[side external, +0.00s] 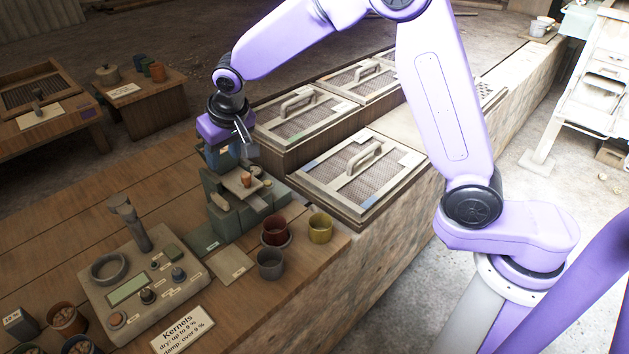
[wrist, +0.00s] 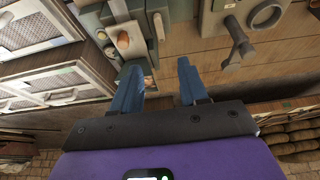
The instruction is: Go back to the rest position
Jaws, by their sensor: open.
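My gripper (side external: 224,160) hangs above the back end of a grey-green stepped stand (side external: 240,218) on the wooden bench. In the wrist view its two blue fingers (wrist: 160,85) are apart, with nothing seen between them. A small orange-brown cup (side external: 246,179) sits on the stand's light plate, just in front of the fingers in the side view. It also shows in the wrist view (wrist: 123,40), beyond the left finger. My arm is bent and reaches out over the bench. No belt or pulley shows.
Mesh-topped boxes with handles (side external: 358,165) stand right of the gripper. Red (side external: 275,231), yellow (side external: 320,228) and grey (side external: 270,263) cups stand near the bench edge. The space above the bench is mostly clear.

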